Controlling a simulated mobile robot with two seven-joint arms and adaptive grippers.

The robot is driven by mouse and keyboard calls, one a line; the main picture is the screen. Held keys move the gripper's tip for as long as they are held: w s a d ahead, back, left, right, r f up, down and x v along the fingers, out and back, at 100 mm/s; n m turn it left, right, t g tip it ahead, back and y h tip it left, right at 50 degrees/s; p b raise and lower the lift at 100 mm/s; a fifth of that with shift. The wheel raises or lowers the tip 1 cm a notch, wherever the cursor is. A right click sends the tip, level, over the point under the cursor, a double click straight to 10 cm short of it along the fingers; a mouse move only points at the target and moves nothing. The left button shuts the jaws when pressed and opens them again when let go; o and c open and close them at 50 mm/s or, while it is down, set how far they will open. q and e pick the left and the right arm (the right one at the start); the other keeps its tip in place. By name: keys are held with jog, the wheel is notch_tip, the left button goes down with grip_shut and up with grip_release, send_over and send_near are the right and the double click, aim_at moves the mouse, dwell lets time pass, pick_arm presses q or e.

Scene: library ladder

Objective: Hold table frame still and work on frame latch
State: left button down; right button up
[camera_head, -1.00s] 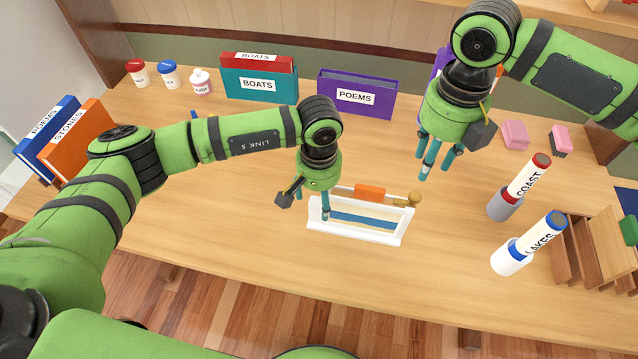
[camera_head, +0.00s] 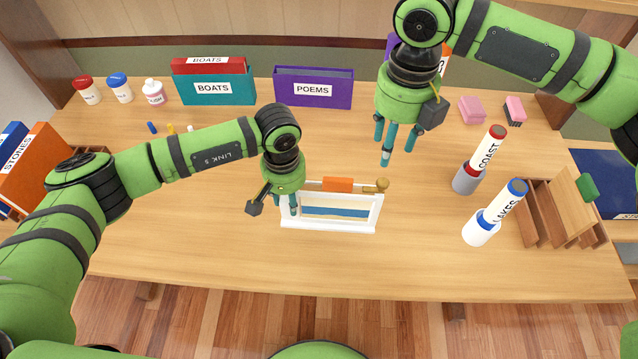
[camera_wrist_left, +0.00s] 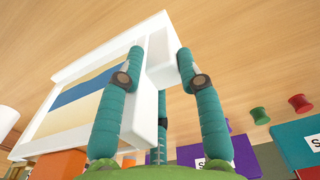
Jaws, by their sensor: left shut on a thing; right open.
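The white table frame (camera_head: 328,229) stands near the middle of the table, with a blue and cream panel inside. An orange latch block (camera_head: 338,184) sits on its top edge, with a brass knob (camera_head: 382,185) at the top right corner. My left gripper (camera_head: 293,205) is shut on the frame's left end; in the left wrist view its fingers (camera_wrist_left: 160,58) straddle the white side piece. The orange block (camera_wrist_left: 62,164) shows low there.
A COAST tube (camera_head: 487,150) and a LAKES tube (camera_head: 504,204) stand in holders at right, beside a wooden rack (camera_head: 545,230). BOATS (camera_head: 213,90) and POEMS (camera_head: 315,95) boxes and small jars (camera_head: 120,88) line the back. The table front is clear.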

jog(key=m+g+y, duration=0.3)
jog(key=m, duration=0.8)
send_near(384, 181)
jog(key=x, duration=0.8)
jog(key=shift+f, duration=0.15)
